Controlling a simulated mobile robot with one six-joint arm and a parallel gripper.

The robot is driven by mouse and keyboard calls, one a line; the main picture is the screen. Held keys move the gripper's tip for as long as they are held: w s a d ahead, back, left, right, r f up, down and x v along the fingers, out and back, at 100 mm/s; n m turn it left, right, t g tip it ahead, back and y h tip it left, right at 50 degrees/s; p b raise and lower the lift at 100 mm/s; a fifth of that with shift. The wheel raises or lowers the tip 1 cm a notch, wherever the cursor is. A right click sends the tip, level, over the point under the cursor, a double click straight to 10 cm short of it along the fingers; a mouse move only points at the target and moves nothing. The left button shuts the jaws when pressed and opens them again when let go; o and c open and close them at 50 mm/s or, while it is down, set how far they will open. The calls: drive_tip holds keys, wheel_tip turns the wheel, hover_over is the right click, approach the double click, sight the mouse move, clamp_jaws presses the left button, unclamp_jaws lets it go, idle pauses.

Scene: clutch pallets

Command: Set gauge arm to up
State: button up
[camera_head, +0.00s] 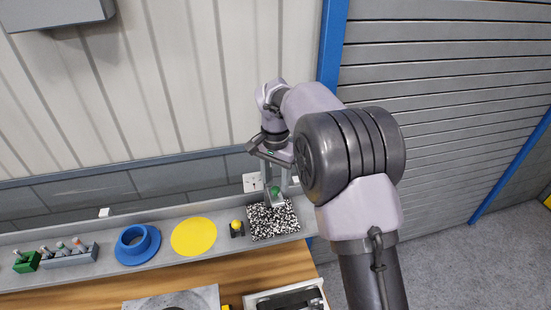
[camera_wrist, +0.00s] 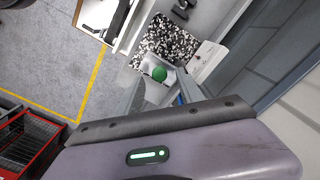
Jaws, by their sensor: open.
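A green ball knob (camera_head: 276,190) on a pale grey piece stands at the black-and-white speckled plate (camera_head: 262,226). I take this to be the gauge arm; its tilt is hard to tell. My gripper (camera_head: 274,180) is open, pointing down over the knob. In the wrist view, the green knob (camera_wrist: 160,74) shows between the two fingers (camera_wrist: 161,83), with the speckled plate (camera_wrist: 163,43) beyond. I cannot tell whether the fingers touch the knob.
On the grey ledge left of the plate are a yellow knob (camera_head: 237,225), a yellow disc (camera_head: 194,237), a blue ring (camera_head: 137,244) and a grey rack (camera_head: 70,257). A wall socket (camera_head: 252,182) is close behind my gripper. Trays (camera_head: 287,291) lie in front.

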sight(276, 189)
wheel_tip(276, 189, up, 16)
drive_tip(key=p, duration=0.2)
drive_tip(key=s+d+f+n+t+y+b, duration=0.1)
drive_tip(key=s+d+f+t+b, duration=0.2)
drive_tip(key=s+f+b, duration=1.3)
drive_tip(key=s+d+f+n+t+y+b, duration=0.1)
drive_tip(key=s+d+f+b, duration=0.3)
drive_tip(key=s+f+b, duration=1.2)
wheel_tip(276, 189, down, 6)
drive_tip(key=t+b, duration=0.1)
drive_tip(key=b, duration=0.3)
drive_tip(key=shift+s+d+t+b, duration=0.2)
drive_tip(key=shift+d+t+b, duration=0.05)
drive_tip(key=shift+t+b, duration=0.15)
drive_tip(key=shift+r, duration=0.1)
